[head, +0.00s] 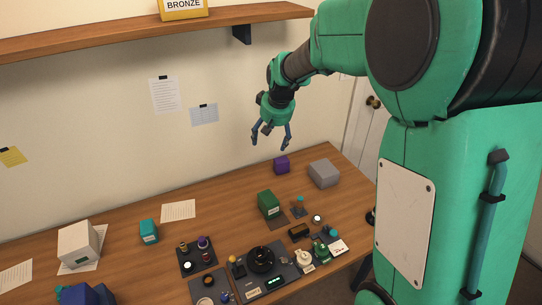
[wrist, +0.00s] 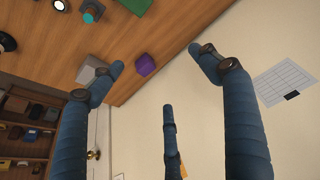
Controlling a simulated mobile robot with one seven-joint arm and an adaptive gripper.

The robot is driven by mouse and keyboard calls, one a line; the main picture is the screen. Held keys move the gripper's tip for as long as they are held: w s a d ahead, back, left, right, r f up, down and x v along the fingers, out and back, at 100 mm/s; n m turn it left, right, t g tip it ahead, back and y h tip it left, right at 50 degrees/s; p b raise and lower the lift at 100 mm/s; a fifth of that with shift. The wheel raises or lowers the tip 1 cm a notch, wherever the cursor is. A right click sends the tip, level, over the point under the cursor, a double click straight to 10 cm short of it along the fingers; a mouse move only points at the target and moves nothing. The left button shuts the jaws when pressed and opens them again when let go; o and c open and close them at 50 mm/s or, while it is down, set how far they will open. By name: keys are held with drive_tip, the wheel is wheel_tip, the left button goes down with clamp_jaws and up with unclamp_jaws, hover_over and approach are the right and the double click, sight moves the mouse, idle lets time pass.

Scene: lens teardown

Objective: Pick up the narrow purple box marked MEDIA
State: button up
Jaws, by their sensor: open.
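A small purple box (head: 282,165) stands on the wooden table near the wall, at the table's back right in the head view. It also shows between my fingers' directions in the wrist view (wrist: 146,64). No marking on it can be read. A larger dark blue-purple object (head: 85,294) is cut off at the head view's bottom left. My gripper (head: 270,138) is open and empty, in the air above the table, up and to the left of the small purple box in the head view. The gripper fingers (wrist: 162,58) show spread apart in the wrist view.
A grey box (head: 323,173) stands just right of the purple box, and a green box (head: 268,203) stands in front. Trays and small parts (head: 262,260) crowd the front. A wooden shelf (head: 120,36) runs above along the wall. The table left of the purple box is clear.

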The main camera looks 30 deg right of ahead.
drive_tip(key=w+d+f+p, duration=0.2)
drive_tip(key=w+d+f, duration=0.4)
drive_tip(key=w+f, duration=0.1)
drive_tip(key=p, duration=0.2)
approach(282, 160)
drive_tip(key=shift+s+r+m+g, duration=0.1)
drive_tip(key=shift+r+m+g, duration=0.25)
drive_tip(key=shift+r, duration=0.6)
drive_tip(key=shift+f, duration=0.1)
drive_tip(key=shift+b+x, duration=0.6)
drive_tip(key=shift+x, duration=3.6)
drive_tip(key=shift+b+x, duration=0.5)
drive_tip(key=shift+x, duration=2.1)
